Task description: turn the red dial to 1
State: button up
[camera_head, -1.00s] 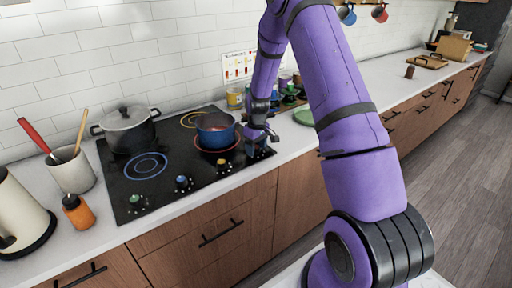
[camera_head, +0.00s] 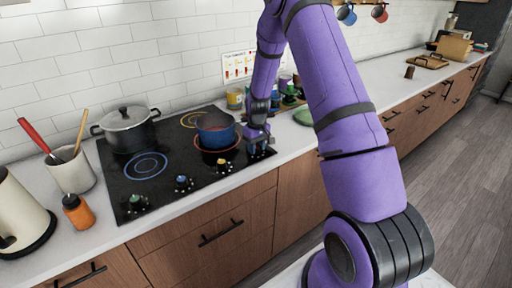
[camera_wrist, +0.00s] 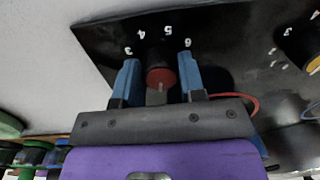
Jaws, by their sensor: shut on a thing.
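The red dial (camera_wrist: 160,76) shows in the wrist view at the front of the black cooktop. White numbers 3, 4, 5 and 6 show on the glass around its far side, and a grey mark is on its near side. My gripper (camera_wrist: 159,80) has its blue fingers on either side of the dial and is shut on it. In the head view my gripper (camera_head: 259,146) is low over the cooktop's right front corner, and it hides the dial there.
A blue pot (camera_head: 215,136) stands on the red-ringed burner close left of my gripper. The yellow (camera_head: 222,165), blue (camera_head: 182,182) and green (camera_head: 137,203) dials lie along the front edge. A lidded pot (camera_head: 127,130) stands at the back left.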

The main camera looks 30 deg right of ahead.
aim_at(257, 147)
jog(key=m, duration=0.5)
jog(key=shift+m, duration=0.3)
dwell(0.5)
jog(key=o, duration=0.9)
jog(key=r, duration=1)
jog(key=shift+s+d+r, duration=0.1)
jog(key=shift+d+r, duration=0.1)
jog(key=shift+r, duration=0.2)
